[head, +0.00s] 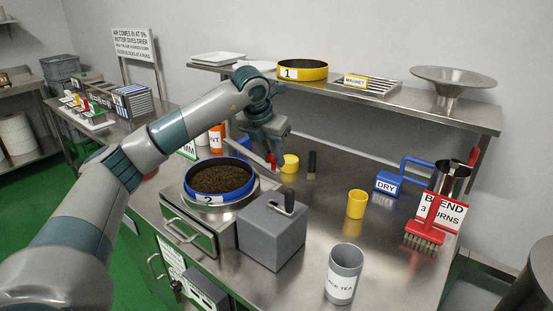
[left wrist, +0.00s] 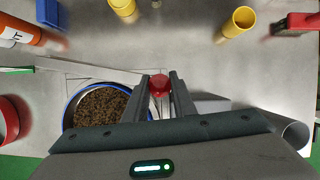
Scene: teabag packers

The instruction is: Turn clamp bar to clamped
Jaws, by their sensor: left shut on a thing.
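My left gripper (head: 271,160) is behind and to the right of the blue-rimmed sieve (head: 220,197) marked 2, which holds dark tea leaf. In the left wrist view my left gripper (left wrist: 159,82) has its two fingers closed on a red knob (left wrist: 159,86), which I take to be the handle of the clamp bar. The red knob also shows in the head view (head: 273,162), low at the fingertips. The sieve also shows in the left wrist view (left wrist: 98,108).
A grey box with a black crank (head: 270,232) stands right of the sieve. Yellow cups (head: 356,204), a grey tea cup (head: 343,273), a red brush (head: 428,228) and a blue DRY scoop (head: 388,183) stand around. A steel shelf (head: 375,97) runs behind.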

